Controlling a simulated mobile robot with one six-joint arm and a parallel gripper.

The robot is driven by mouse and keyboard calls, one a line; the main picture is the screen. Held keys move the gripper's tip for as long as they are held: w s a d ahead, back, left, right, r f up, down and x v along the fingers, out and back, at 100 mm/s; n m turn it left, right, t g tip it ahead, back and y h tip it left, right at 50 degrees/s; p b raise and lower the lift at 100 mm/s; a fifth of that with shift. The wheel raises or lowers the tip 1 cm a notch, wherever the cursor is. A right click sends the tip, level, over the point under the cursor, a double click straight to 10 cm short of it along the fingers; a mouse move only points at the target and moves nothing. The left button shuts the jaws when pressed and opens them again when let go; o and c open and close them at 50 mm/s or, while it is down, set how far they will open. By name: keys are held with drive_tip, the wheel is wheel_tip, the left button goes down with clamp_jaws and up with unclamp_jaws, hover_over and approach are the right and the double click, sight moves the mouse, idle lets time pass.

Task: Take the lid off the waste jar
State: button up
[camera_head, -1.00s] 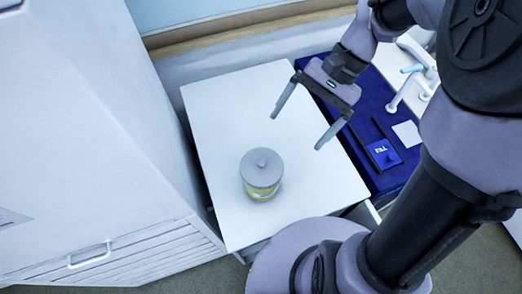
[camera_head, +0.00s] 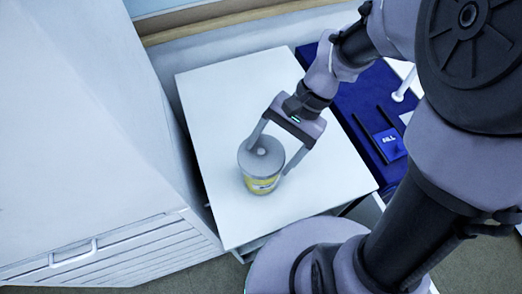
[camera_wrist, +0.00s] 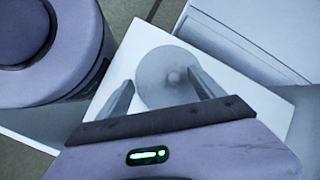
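The waste jar (camera_head: 262,184) stands upright on the white table, with a yellow label round its side. Its grey round lid (camera_head: 250,160) with a small central knob is on top; in the wrist view the lid (camera_wrist: 160,88) shows from above with its knob facing me. My gripper (camera_head: 268,158) is open, with one finger behind the lid and the other at the jar's right side. In the wrist view the two fingers reach towards the lid from either side. I cannot tell whether either finger touches it.
The white table top (camera_head: 215,100) is clear around the jar. A blue mat (camera_head: 345,98) with a dark blue labelled block (camera_head: 390,145) lies to the right. A tall white cabinet (camera_head: 80,120) stands close on the left.

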drive_tip(key=c, duration=0.9)
